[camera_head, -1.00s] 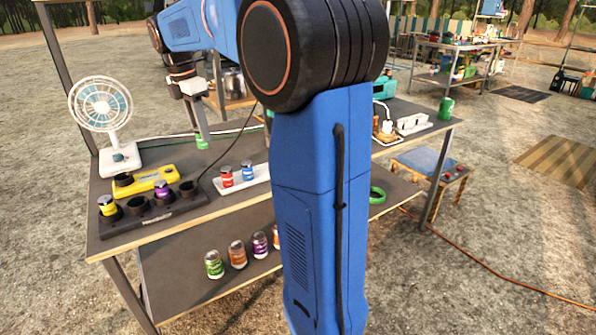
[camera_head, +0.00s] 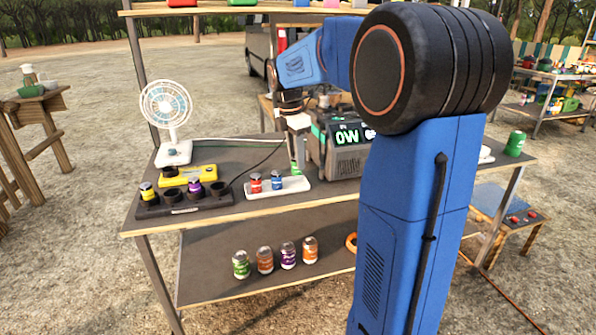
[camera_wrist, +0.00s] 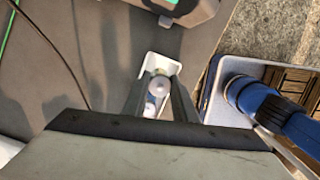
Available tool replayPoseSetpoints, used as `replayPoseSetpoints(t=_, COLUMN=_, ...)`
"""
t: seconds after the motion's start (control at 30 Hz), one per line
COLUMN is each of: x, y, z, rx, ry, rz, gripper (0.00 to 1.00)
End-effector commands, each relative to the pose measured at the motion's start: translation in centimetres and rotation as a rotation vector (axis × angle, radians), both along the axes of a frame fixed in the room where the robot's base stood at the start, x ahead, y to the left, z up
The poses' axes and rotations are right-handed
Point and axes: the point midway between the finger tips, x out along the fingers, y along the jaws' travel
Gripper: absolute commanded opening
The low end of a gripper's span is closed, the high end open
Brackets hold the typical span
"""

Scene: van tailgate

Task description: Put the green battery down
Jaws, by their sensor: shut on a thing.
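My gripper (camera_head: 296,155) is over the rear of the table, just behind the right part of the white tray in the head view. It is shut on the green battery (camera_head: 294,166), of which only a small green part shows between the fingers. Red (camera_head: 256,183) and blue (camera_head: 276,182) batteries stand upright on the white tray (camera_head: 298,187). In the wrist view my gripper (camera_wrist: 157,95) shows its two fingers over the tray (camera_wrist: 160,62). A round, pale top (camera_wrist: 158,87) shows between them; I cannot tell which battery it belongs to.
A dark holder (camera_head: 220,201) with a yellow-banded and a purple battery and empty cups is at left. A yellow case (camera_head: 190,176) and a fan (camera_head: 170,115) stand behind. A power station (camera_head: 343,150) is close right of my gripper. Several cans stand on the lower shelf (camera_head: 210,282).

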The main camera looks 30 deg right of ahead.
Motion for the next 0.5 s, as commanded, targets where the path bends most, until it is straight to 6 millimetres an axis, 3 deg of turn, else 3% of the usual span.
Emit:
replayPoseSetpoints(t=0.4, x=0.0, y=0.0, z=-3.9, rx=0.000, ry=0.001, rz=0.000, gripper=0.00)
replayPoseSetpoints(t=0.5, x=0.0, y=0.0, z=-4.1, rx=0.000, ry=0.000, rz=0.000, gripper=0.00)
